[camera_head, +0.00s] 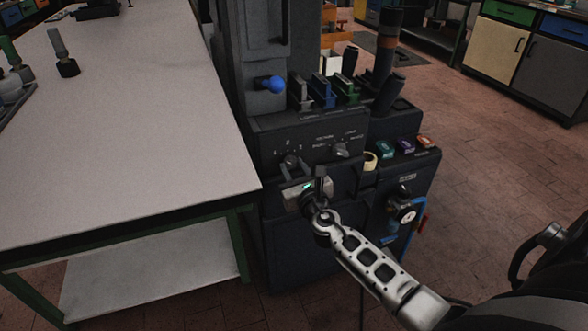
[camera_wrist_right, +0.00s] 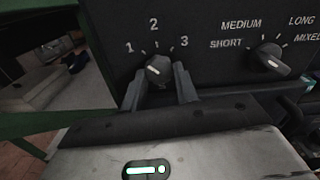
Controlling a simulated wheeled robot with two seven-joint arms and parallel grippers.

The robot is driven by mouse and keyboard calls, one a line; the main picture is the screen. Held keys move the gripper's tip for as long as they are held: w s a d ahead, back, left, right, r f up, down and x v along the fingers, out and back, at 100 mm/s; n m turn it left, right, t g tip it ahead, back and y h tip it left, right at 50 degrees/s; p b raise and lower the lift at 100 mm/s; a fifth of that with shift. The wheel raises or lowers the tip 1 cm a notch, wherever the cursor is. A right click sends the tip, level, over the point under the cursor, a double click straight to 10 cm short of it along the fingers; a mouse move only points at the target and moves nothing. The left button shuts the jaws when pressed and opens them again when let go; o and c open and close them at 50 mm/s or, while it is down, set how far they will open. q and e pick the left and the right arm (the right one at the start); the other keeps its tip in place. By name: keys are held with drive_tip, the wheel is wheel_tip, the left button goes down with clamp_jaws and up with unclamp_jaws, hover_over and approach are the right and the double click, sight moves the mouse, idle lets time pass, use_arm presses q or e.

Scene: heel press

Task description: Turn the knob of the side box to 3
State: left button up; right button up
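The side box (camera_head: 318,128) is dark, with two knobs on its front. The left knob (camera_wrist_right: 158,70) sits under the numbers 1, 2 and 3 and shows in the head view (camera_head: 291,161). It has a small white mark, but I cannot tell which number it points at. My right gripper (camera_wrist_right: 160,90) has its two fingers apart, one at each side of this knob; whether they touch it is not clear. In the head view my right gripper (camera_head: 292,174) is just below the knob. My left gripper is not in view.
A second knob (camera_wrist_right: 269,62) with SHORT, MEDIUM, LONG and MIXED labels is to the right. A grey table (camera_head: 130,120) stands at the left, close to the box. A gauge (camera_head: 406,214) is lower right.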

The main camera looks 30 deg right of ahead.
drive_tip(key=shift+m+b, duration=0.35)
drive_tip(key=shift+m, duration=0.55)
drive_tip(key=m+b, duration=0.2)
drive_tip(key=m, duration=0.4)
drive_tip(key=shift+a, duration=0.15)
drive_tip(key=shift+m, duration=1.1)
drive_tip(key=m, duration=0.2)
drive_tip(key=shift+m+b, duration=0.3)
drive_tip(key=shift+b, duration=0.05)
drive_tip(key=m, duration=0.3)
drive_tip(key=shift+a+r+m, duration=0.1)
drive_tip(key=shift+m, duration=0.3)
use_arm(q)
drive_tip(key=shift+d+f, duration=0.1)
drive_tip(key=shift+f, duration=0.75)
use_arm(e)
drive_tip(key=shift+m, duration=0.8)
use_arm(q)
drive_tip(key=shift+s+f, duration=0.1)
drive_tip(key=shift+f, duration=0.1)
